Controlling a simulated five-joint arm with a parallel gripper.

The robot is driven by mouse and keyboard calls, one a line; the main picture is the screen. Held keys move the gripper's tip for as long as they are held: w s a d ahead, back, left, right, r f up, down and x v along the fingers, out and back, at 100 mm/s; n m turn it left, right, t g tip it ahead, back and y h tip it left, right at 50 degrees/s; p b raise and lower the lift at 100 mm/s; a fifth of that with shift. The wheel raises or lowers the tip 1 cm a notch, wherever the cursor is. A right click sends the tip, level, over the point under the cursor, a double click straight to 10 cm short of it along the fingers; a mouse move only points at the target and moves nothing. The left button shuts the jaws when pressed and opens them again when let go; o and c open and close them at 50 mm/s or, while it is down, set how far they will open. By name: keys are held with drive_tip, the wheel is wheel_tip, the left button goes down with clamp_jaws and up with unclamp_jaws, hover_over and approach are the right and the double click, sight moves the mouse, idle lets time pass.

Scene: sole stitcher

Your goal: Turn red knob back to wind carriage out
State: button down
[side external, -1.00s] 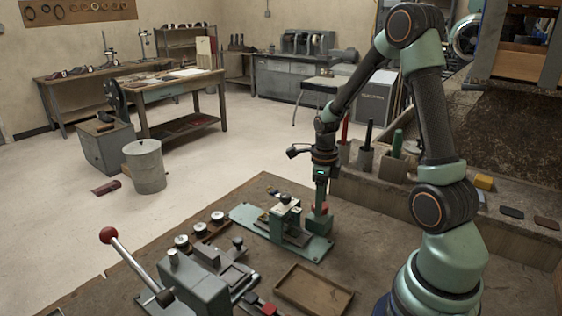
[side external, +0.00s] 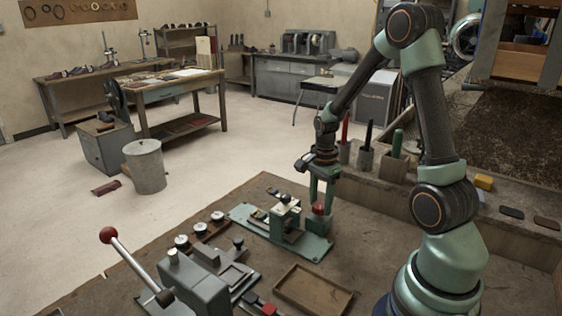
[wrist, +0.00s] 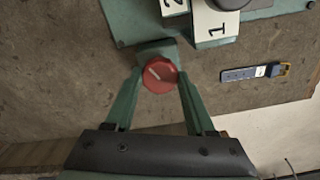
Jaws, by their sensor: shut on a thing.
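The red knob (side external: 318,208) stands on the right end of the small green stitcher's base plate (side external: 318,247). My gripper (side external: 321,203) points straight down and is shut on the knob, one finger on each side. The wrist view shows the knob (wrist: 160,75) between the two green fingertips (wrist: 161,71), with a short white mark on its face pointing to the upper left. The carriage (side external: 296,236) sits beside the knob on the plate; its exact position is hard to tell.
A lever machine with a red ball handle (side external: 108,235) stands at front left. A shallow wooden tray (side external: 313,291) lies in front of the stitcher. Holders with red, black and green-handled tools (side external: 393,165) stand behind. A blue strap (wrist: 250,73) lies right of the knob.

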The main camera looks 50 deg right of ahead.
drive_tip(key=n, duration=1.5)
drive_tip(key=shift+n, duration=0.3)
drive_tip(key=n, duration=0.3)
drive_tip(key=shift+n, duration=0.3)
drive_tip(key=n, duration=0.3)
drive_tip(key=shift+n, duration=0.3)
drive_tip(key=n, duration=0.4)
drive_tip(key=shift+n, duration=1.8)
